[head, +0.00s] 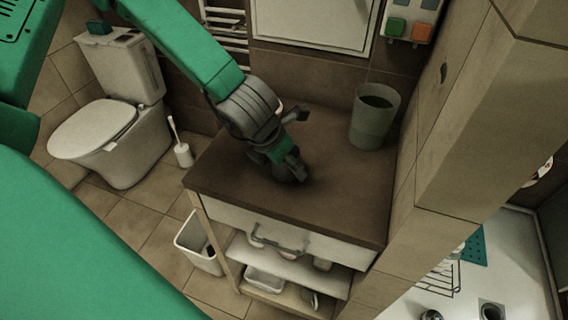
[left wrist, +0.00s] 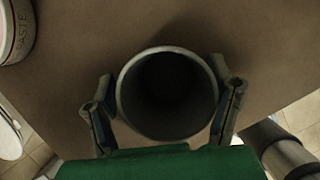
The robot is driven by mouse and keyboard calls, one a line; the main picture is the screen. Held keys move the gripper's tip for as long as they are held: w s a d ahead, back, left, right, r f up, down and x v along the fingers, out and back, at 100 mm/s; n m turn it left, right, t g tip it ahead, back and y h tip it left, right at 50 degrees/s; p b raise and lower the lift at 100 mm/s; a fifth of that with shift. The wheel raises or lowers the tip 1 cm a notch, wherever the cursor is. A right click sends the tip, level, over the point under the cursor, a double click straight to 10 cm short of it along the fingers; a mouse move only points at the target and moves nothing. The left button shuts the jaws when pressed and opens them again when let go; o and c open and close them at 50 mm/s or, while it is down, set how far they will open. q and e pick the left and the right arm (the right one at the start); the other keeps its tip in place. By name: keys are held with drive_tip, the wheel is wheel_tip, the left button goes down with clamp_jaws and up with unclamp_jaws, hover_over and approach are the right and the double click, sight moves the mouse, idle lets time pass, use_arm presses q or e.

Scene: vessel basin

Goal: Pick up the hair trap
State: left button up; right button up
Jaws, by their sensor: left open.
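My left gripper (head: 287,167) is low over the brown countertop (head: 345,190) in the head view. In the left wrist view its two fingers (left wrist: 165,112) are open, one on each side of a round, hollow grey cup (left wrist: 124,90) with a dark inside. The cup stands between the fingers; I cannot tell whether they touch it. In the head view the gripper hides this cup. I cannot tell whether it is the hair trap, and nothing else is clearly a hair trap. My right gripper is not in view.
A grey-green tumbler (head: 372,122) stands at the counter's back right. A jar marked PASTE (left wrist: 14,30) is at the upper left of the left wrist view. A wall (head: 465,140) borders the counter's right. The counter's front right is clear.

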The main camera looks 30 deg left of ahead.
use_arm(q)
drive_tip(key=shift+s+d+r, duration=0.1)
drive_tip(key=shift+d+r, duration=0.05)
drive_tip(key=shift+d, duration=0.15)
drive_tip(key=shift+c, duration=0.8)
drive_tip(key=shift+d, duration=0.1)
drive_tip(key=c, duration=0.7)
drive_tip(key=shift+d, duration=0.1)
drive_tip(key=shift+c, duration=1.3)
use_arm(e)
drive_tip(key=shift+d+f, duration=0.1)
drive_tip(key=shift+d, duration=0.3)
